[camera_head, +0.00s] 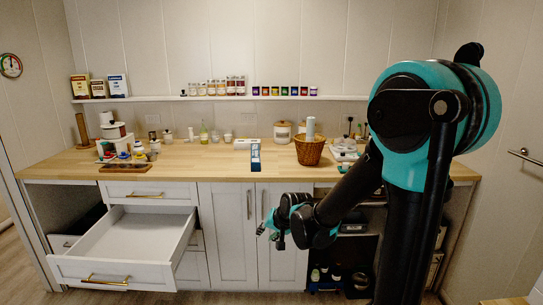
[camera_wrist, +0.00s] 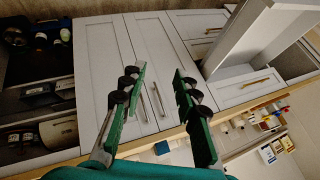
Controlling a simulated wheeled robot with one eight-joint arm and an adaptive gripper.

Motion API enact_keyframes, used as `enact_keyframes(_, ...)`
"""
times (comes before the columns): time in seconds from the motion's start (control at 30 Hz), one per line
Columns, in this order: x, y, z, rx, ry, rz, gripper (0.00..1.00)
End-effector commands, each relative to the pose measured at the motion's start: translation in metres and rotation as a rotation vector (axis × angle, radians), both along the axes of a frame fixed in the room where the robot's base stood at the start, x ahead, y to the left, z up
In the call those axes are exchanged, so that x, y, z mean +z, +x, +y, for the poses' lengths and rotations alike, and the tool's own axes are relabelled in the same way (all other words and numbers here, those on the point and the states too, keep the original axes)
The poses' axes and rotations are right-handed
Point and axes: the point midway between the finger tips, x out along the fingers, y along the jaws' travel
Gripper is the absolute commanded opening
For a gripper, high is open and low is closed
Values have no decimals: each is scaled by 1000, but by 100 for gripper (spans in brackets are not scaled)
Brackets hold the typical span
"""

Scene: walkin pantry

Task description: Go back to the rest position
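My gripper (camera_head: 270,230) hangs in front of the lower cabinet doors, below the worktop, in the head view. In the wrist view its two green fingers (camera_wrist: 160,90) are spread apart with nothing between them. Behind them are the white cabinet doors (camera_wrist: 135,60) with their long handles. My arm reaches down from the right side of the head view, bent at the elbow. The gripper appears clear of the doors, though the exact gap is hard to tell.
An open, empty drawer (camera_head: 135,238) juts out at the left. The wooden worktop (camera_head: 200,165) holds a blue box (camera_head: 255,157), a wicker basket (camera_head: 309,151) and several jars. A wall shelf (camera_head: 220,98) carries small jars. Open dark shelves (camera_wrist: 35,90) stand beside the doors. A door handle (camera_head: 524,156) is at far right.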

Motion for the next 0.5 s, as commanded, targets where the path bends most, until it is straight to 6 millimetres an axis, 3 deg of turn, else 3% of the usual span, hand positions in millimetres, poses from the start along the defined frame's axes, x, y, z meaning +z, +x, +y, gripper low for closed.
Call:
enact_keyframes(0.03,0,-15,-28,-3,-44,4,31)
enact_keyframes(0.2,-8,-68,-102,17,-189,30,31)
enact_keyframes(0.4,-25,-137,-170,44,-335,86,31)
enact_keyframes(0.5,-33,-164,-190,58,-384,113,31)
